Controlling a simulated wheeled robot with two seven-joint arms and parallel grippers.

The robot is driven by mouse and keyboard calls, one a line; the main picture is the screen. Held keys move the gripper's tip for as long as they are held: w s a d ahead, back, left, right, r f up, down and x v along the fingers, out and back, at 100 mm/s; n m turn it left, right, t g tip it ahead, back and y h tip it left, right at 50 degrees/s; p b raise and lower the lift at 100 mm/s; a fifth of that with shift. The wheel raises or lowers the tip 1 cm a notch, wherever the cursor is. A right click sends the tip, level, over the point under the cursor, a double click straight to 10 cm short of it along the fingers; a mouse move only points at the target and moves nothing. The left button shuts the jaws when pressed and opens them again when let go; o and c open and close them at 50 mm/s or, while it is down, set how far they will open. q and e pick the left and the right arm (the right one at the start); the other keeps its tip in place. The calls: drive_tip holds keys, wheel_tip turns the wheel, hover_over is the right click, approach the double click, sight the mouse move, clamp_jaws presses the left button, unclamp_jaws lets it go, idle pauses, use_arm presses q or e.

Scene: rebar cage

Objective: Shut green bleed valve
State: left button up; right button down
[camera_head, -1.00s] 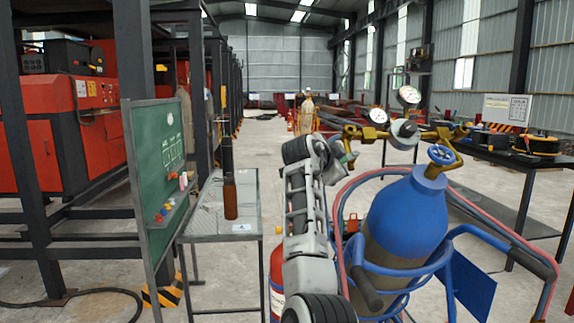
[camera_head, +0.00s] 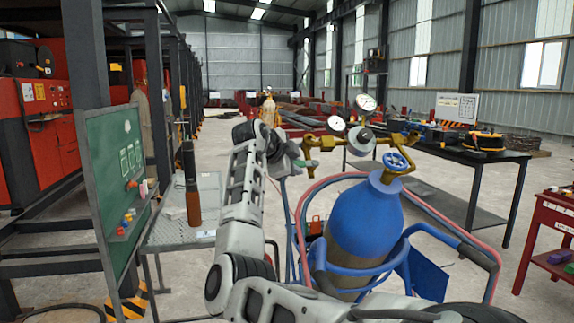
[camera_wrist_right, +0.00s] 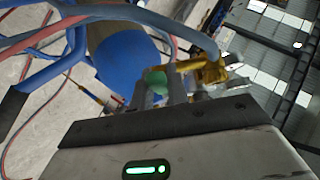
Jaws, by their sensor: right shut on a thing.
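The green bleed valve (camera_wrist_right: 155,79) shows between the fingers of my right gripper (camera_wrist_right: 162,88) in the right wrist view, and the fingers are shut on it. In the head view my right gripper (camera_head: 290,158) is at the left end of the brass regulator assembly (camera_head: 325,143), and it mostly hides the valve there. The regulator sits above the blue gas cylinder (camera_head: 363,222), which has a blue handwheel (camera_head: 398,163) on top. The valve's exact angle cannot be told. My left gripper is not in view.
A blue cart frame (camera_head: 408,262) and red hoses (camera_head: 303,205) surround the cylinder. A metal table (camera_head: 208,190) and a green board (camera_head: 112,170) stand left. A black table (camera_head: 500,157) and a red cart (camera_head: 548,215) stand right. Open floor lies behind.

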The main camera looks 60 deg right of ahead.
drive_tip(key=c, duration=1.4)
unclamp_jaws()
drive_tip(key=shift+s+d, duration=0.1)
drive_tip(key=shift+o, duration=0.2)
drive_tip(key=b+v, duration=0.2)
drive_tip(key=v, duration=1.4)
